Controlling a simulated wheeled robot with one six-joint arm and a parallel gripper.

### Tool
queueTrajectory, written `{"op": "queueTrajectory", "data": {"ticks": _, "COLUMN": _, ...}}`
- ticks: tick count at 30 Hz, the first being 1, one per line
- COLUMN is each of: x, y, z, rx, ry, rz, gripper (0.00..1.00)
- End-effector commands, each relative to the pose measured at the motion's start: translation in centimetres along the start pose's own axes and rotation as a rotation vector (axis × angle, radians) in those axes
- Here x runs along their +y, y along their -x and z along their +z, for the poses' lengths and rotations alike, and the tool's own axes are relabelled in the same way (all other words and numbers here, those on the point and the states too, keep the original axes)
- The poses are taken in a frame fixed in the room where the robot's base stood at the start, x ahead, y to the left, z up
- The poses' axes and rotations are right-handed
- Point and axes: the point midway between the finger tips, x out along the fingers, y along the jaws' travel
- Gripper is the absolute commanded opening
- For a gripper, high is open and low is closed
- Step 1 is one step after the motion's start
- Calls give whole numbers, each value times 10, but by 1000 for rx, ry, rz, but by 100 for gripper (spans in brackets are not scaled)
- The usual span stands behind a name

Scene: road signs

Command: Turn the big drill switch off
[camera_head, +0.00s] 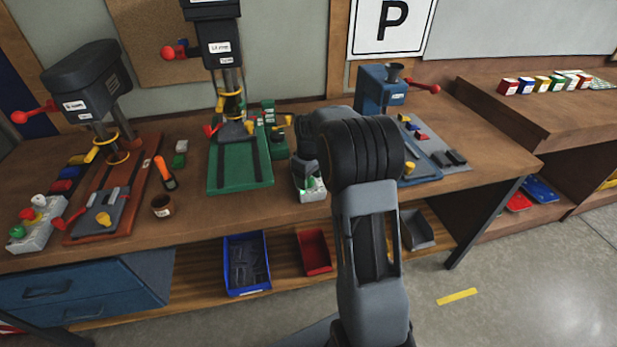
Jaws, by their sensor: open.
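A tall drill (219,45) with a green base (240,172) stands at the middle of the workbench. A shorter dark drill (88,82) on a red-brown base stands at the left. A small pale switch box (309,195) with a green glowing part sits right of the green base. My gripper (308,178) is over this box, open, its fingers mostly hidden. I cannot tell whether it touches the box. My arm hides part of the box. Another switch box (38,228) with white, red and green knobs lies at the bench's left end.
A blue machine (378,90) stands behind my arm at the right. An orange-handled tool (165,173) and a brown cup (162,206) lie between the drills. Blue (247,264) and red (314,251) bins sit on the lower shelf.

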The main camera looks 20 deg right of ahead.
Motion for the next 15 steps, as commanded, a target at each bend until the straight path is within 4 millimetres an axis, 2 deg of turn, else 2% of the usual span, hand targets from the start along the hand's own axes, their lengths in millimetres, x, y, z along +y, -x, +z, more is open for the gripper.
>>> {"op": "queueTrajectory", "data": {"ticks": 8, "x": 0, "y": -1, "z": 0, "rx": 0, "ry": 0, "rz": 0, "gripper": 61}}
{"op": "queueTrajectory", "data": {"ticks": 15, "x": 0, "y": 0, "z": 0, "rx": 1, "ry": 0, "rz": 0, "gripper": 38}}
